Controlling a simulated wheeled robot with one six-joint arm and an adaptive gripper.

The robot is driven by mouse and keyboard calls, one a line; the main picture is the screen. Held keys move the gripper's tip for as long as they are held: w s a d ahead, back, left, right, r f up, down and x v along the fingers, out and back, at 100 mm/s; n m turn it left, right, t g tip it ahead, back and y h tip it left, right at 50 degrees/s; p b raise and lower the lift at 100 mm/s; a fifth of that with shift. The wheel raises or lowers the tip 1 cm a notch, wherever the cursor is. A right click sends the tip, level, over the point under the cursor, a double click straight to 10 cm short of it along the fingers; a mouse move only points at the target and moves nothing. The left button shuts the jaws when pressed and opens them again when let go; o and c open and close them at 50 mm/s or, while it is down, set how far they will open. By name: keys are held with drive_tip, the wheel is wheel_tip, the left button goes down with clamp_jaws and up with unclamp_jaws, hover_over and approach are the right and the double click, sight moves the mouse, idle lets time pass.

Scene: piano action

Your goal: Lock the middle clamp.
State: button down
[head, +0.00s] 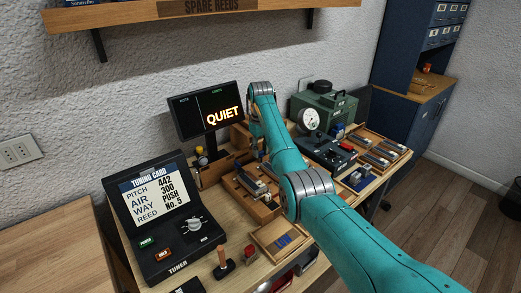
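A wooden fixture (258,211) stands on the workbench in the middle of the head view. Small metal parts (251,183) sit in it, partly behind my teal arm. They are too small to tell which is the middle clamp or whether any clamp is locked. My arm reaches in from the lower right, and its wrist bends down behind the fixture, near the screen. My gripper is hidden or too unclear to make out there, so I see no contact with a clamp.
A "QUIET" screen (207,110) stands behind the fixture, and a black tuner (165,215) stands to its left. A shallow tray (262,241) lies in front. A green machine with a gauge (323,106) and a reed tray (399,151) are to the right. A shelf (150,17) hangs above.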

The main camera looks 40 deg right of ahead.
drive_tip(key=shift+m, duration=0.3)
drive_tip(key=m, duration=0.3)
drive_tip(key=shift+m, duration=0.4)
drive_tip(key=m, duration=0.9)
drive_tip(key=shift+m, duration=2.2)
drive_tip(key=c, duration=0.8)
unclamp_jaws()
drive_tip(key=shift+o, duration=0.2)
